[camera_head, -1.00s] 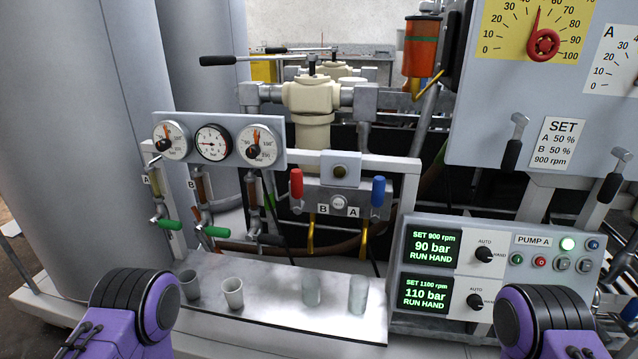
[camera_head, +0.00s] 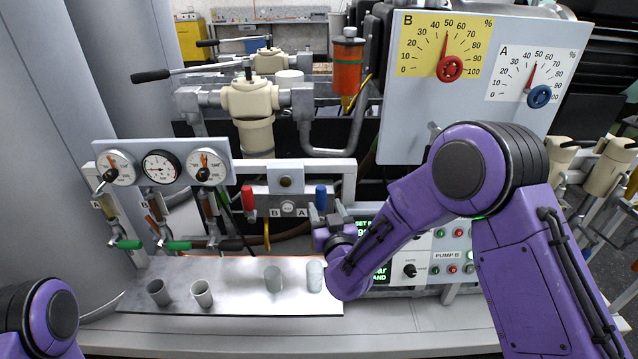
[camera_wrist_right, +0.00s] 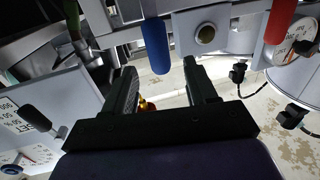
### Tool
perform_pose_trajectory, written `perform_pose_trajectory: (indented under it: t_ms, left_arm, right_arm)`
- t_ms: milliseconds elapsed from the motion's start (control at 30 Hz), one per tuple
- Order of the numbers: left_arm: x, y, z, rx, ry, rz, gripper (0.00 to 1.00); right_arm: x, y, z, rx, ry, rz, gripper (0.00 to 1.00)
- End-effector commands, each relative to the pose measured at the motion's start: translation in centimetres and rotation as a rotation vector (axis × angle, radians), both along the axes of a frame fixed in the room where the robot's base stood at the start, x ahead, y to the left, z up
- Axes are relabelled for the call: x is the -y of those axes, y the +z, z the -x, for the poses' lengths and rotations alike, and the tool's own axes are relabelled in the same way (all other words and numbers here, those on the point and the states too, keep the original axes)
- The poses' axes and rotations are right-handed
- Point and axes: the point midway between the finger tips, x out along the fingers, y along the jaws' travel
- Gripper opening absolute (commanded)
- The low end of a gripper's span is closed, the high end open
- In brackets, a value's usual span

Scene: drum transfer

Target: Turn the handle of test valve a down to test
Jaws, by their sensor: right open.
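The handle of test valve A is a blue upright grip (camera_head: 321,196) on the grey block of the rack, above the letter A. In the right wrist view the blue handle (camera_wrist_right: 156,46) hangs into the picture from the top, with its end between my fingertips. My right gripper (camera_head: 327,216) is at the handle in the head view, partly covered by my own wrist. The right wrist view shows the gripper (camera_wrist_right: 160,68) open, with a gap on both sides of the handle. My left gripper is out of view.
A red handle (camera_head: 248,198) stands to the left, above the letter B; it also shows in the right wrist view (camera_wrist_right: 280,22). The pump panel (camera_head: 408,262) is partly behind my right arm.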

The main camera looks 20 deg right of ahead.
Motion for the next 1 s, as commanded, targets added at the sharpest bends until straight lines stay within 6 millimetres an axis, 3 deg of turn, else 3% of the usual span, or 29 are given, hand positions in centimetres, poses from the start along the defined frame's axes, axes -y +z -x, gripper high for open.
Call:
perform_pose_trajectory:
  t_ms: [200,333,700,900,1000]
  left_arm:
    - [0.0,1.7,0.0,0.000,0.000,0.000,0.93]
    - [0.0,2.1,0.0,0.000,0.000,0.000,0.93]
    - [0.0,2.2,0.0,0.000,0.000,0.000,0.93]
    - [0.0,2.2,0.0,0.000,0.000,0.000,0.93]
    - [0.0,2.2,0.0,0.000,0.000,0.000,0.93]
  right_arm:
    - [0.5,0.2,-5.0,-0.002,-0.003,-0.003,0.57]
    - [0.7,0.0,-7.1,-0.002,-0.002,-0.002,0.57]
    - [0.8,-0.2,-8.2,-0.004,-0.001,-0.001,0.57]
    - [0.8,-0.2,-8.2,-0.004,-0.001,-0.001,0.00]
    - [0.7,-0.2,-8.1,-0.004,0.000,-0.001,0.00]
